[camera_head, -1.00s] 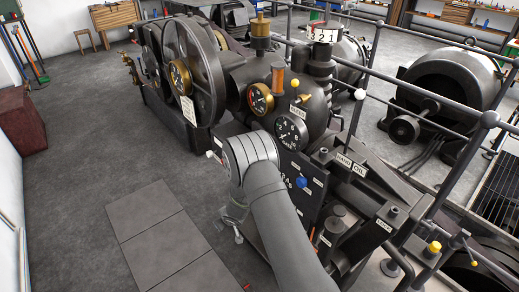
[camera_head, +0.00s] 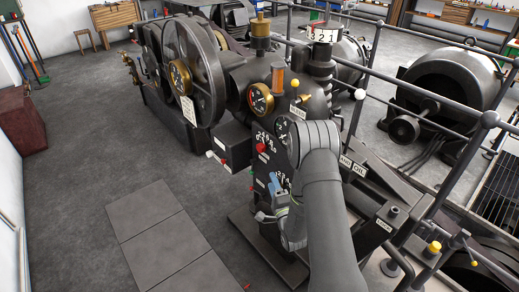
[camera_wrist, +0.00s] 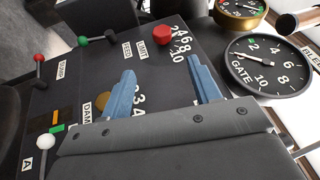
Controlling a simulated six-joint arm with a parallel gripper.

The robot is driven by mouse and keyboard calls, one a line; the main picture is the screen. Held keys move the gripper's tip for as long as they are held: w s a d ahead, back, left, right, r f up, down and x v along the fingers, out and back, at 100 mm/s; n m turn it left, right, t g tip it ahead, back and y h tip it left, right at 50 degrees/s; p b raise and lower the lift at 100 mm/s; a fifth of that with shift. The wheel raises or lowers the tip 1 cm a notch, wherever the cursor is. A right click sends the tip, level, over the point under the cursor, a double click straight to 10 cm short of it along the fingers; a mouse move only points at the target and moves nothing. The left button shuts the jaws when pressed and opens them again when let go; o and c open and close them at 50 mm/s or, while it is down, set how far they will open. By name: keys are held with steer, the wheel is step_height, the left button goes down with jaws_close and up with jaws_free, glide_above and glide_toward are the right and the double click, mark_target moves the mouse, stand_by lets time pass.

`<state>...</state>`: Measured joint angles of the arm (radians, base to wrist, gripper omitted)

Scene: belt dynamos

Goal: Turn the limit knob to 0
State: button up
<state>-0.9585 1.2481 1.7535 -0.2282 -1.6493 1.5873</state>
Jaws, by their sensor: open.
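The limit knob is a round red knob (camera_wrist: 163,35) at the top centre of the wrist view, next to a LIMIT label (camera_wrist: 142,50) and a white number scale (camera_wrist: 180,44). It also shows in the head view (camera_head: 261,148) on the dark panel. I cannot read its setting. My gripper (camera_wrist: 161,67) is open, its two blue fingers spread and nothing visible between them. In the wrist view the red knob lies beyond the fingertips, apart from them. In the head view my gripper (camera_head: 272,182) is below the red knob, partly hidden by my arm.
The GATE gauge (camera_wrist: 268,65) stands right of the panel. Levers with red (camera_wrist: 39,58), green (camera_wrist: 82,40) and white (camera_wrist: 45,142) balls stick out at the left. A second number scale (camera_wrist: 138,98) shows behind the left finger. Railings (camera_head: 420,108) run along the right.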

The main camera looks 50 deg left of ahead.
mark_target(260, 149)
steer(key=x, duration=1.7)
steer(key=shift+a+r, duration=0.1)
steer(key=shift+r, duration=0.1)
steer(key=c, duration=1)
steer(key=g+h, duration=0.1)
steer(key=n+h, duration=0.1)
steer(key=h, duration=0.1)
steer(key=shift+r+n+g+h, duration=0.1)
steer(key=shift+n+g+h, duration=0.2)
steer(key=shift+g, duration=0.1)
steer(key=h, duration=0.2)
steer(key=n+h, duration=0.1)
steer(key=h, duration=0.1)
steer(key=shift+n+g+h, duration=0.3)
steer(key=shift+g+h, duration=0.1)
steer(key=shift+w+h, duration=0.1)
steer(key=shift+h, duration=0.2)
